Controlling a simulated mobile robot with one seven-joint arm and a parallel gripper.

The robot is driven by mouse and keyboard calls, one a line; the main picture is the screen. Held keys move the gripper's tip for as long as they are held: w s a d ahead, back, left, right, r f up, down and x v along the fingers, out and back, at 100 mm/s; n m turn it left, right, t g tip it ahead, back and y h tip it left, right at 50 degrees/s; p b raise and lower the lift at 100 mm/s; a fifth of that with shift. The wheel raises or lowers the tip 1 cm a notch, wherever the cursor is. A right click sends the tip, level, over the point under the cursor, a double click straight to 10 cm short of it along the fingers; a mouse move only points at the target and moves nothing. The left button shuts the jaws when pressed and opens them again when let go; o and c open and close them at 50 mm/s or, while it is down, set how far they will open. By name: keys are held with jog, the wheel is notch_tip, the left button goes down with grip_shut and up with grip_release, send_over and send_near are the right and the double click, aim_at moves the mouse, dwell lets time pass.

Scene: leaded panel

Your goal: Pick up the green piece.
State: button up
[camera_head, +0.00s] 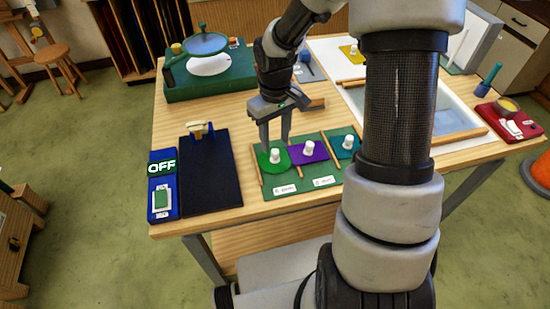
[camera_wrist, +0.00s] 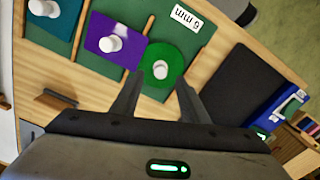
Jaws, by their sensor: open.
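The green piece (camera_head: 270,162) is a flat round piece with a white knob, lying on the left part of a green tray (camera_head: 287,203) at the table's front. It also shows in the wrist view (camera_wrist: 172,54), just ahead of the fingers. My gripper (camera_head: 276,141) is open and empty, above and close behind the green piece. In the wrist view the two fingertips (camera_wrist: 160,90) are spread, with the piece's knob beyond the gap between them. I cannot tell the exact height of the fingers above the knob.
A purple piece (camera_head: 313,156) and a teal piece (camera_head: 340,145), both with white knobs, lie to the right, separated by wooden strips. A dark mat (camera_head: 212,183) and a blue box marked OFF (camera_head: 163,168) are at left. A green stand (camera_head: 212,84) is behind.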

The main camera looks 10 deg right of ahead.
aim_at(275, 151)
jog(key=shift+f, duration=2)
jog(key=c, duration=1)
notch_tip(275, 151, up, 10)
jog(key=shift+w+r, duration=0.1)
